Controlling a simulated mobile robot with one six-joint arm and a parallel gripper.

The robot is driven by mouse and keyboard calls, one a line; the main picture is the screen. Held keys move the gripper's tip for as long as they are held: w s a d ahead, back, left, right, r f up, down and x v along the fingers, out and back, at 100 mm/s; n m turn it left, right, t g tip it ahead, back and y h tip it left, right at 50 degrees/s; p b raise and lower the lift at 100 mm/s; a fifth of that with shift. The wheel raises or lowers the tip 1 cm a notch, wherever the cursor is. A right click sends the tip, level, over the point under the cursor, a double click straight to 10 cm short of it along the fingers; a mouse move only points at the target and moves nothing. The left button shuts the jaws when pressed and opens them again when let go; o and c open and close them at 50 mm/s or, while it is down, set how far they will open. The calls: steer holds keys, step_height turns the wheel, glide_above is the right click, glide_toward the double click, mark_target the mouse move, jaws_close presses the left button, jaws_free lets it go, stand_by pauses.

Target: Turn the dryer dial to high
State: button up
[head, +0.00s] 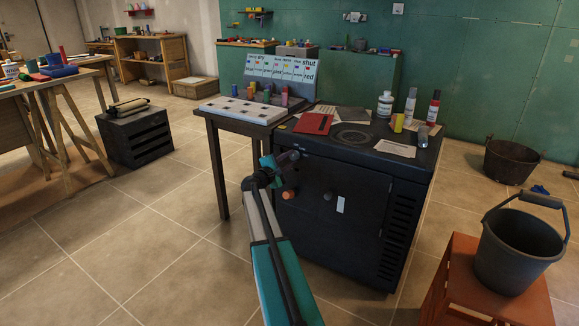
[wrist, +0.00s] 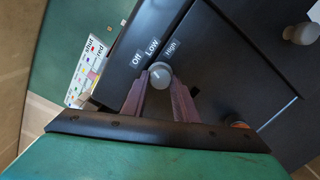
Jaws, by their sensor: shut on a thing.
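The dryer is a black cabinet (head: 350,225) with a flat top, in the middle of the head view. Its dial is a round grey knob (wrist: 160,74) on the front panel, below the printed labels Off, Low and High in the wrist view. My gripper (wrist: 159,82) reaches the dial, one finger on each side, and is shut on it. I cannot tell which label the dial points to. In the head view my gripper (head: 277,163) is at the upper left of the dryer's front and hides the dial.
An orange knob (head: 289,195) and a grey knob (head: 327,196) stick out of the dryer's front. A small table (head: 214,135) with a board and bottles adjoins the dryer on the left. A bucket (head: 518,250) stands on an orange stool (head: 470,290) at the right.

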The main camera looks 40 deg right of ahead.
steer(key=m+b, duration=0.1)
steer(key=b, duration=0.1)
steer(key=m+b, duration=0.2)
steer(key=shift+f+m+b, duration=0.2)
steer(key=shift+m+b, duration=0.1)
steer(key=shift+b, duration=0.1)
steer(key=m+b, duration=0.3)
steer(key=b, duration=0.2)
steer(key=shift+m+t, duration=0.3)
steer(key=shift+m, duration=0.1)
steer(key=m+b, duration=0.3)
steer(key=b, duration=0.1)
steer(key=shift+r, duration=0.2)
steer(key=shift+r+m+b, duration=0.15)
steer(key=shift+m+b, duration=0.4)
steer(key=shift+m, duration=0.05)
steer(key=shift+r, duration=0.1)
steer(key=o, duration=1.1)
steer(key=shift+c, duration=0.2)
